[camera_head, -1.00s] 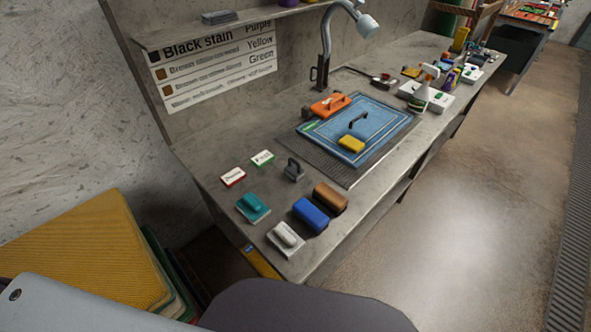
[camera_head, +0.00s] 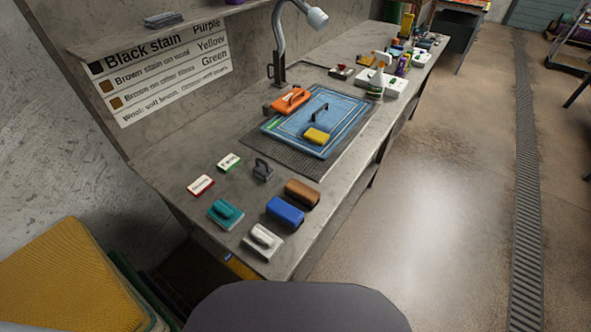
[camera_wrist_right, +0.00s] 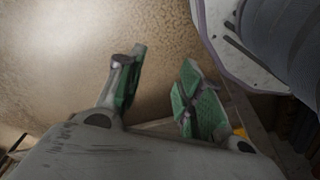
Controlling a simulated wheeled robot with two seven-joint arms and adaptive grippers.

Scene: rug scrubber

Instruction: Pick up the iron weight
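The iron weight looks to be the small dark grey block with a looped handle (camera_head: 262,170) on the workbench (camera_head: 322,205), in the middle of the head view. It stands upright, just left of the dark mat and behind the brown brush. Neither gripper shows in the head view, and nothing of mine touches the weight there. My right gripper (camera_wrist_right: 165,88) shows in the right wrist view with its green-padded fingers apart and nothing between them. Brown floor lies behind it. The weight is not seen in that view.
Blue (camera_head: 285,211), brown (camera_head: 302,193), white (camera_head: 263,241) and teal (camera_head: 226,213) brushes sit in front of the weight. Two small label cards (camera_head: 201,186) lie to its left. A blue rug (camera_head: 345,120) with orange and yellow tools lies behind. Open floor (camera_head: 430,220) is at right.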

